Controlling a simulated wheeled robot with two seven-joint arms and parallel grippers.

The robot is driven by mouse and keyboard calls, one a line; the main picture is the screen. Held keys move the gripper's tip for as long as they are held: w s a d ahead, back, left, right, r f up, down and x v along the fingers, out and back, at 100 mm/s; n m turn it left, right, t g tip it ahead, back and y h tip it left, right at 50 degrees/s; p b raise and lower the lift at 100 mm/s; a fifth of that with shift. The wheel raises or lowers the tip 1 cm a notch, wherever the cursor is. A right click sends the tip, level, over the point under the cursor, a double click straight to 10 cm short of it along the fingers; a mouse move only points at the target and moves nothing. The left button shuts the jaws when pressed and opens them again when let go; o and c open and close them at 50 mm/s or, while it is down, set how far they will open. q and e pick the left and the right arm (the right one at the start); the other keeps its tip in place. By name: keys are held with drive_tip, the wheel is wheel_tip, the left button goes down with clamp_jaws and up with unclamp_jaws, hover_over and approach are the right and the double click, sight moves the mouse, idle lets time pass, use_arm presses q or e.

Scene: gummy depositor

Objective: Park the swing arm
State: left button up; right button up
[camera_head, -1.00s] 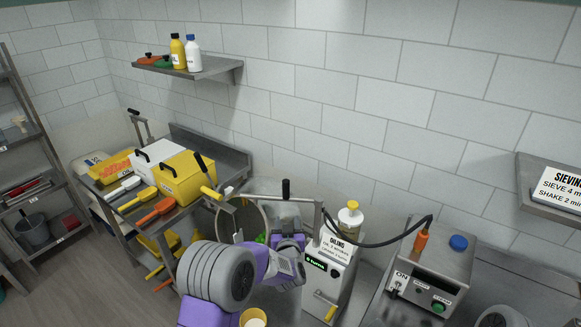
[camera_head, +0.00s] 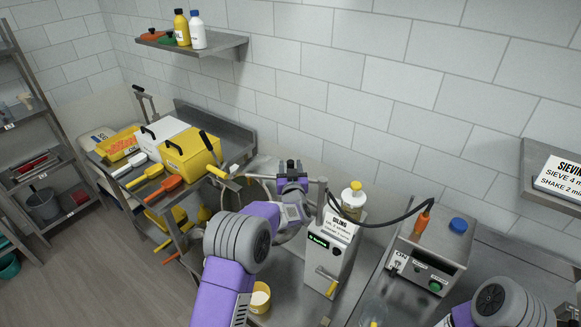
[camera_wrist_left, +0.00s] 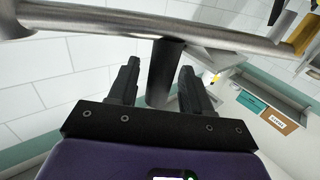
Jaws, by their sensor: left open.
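The swing arm is a grey metal bar (camera_head: 256,177) reaching left from the post beside the box under the "OILING" sign (camera_head: 342,224). In the left wrist view the bar (camera_wrist_left: 95,20) crosses the top, and its black handle (camera_wrist_left: 165,75) stands between my fingers. My left gripper (camera_head: 291,168) is at this handle in the head view and hides part of the bar. The same left gripper (camera_wrist_left: 160,66) is open in the wrist view, one finger on each side of the handle, with gaps showing. My right gripper is out of view.
A yellow cup (camera_head: 259,297) stands below my left forearm. A white bottle with a yellow cap (camera_head: 353,198) and a black cable (camera_head: 382,222) are right of the post. A yellow bin (camera_head: 190,152) and scoops are at left. A control box (camera_head: 420,266) is at right.

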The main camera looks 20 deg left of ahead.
use_arm(q)
drive_tip(key=shift+c, duration=0.4)
clamp_jaws()
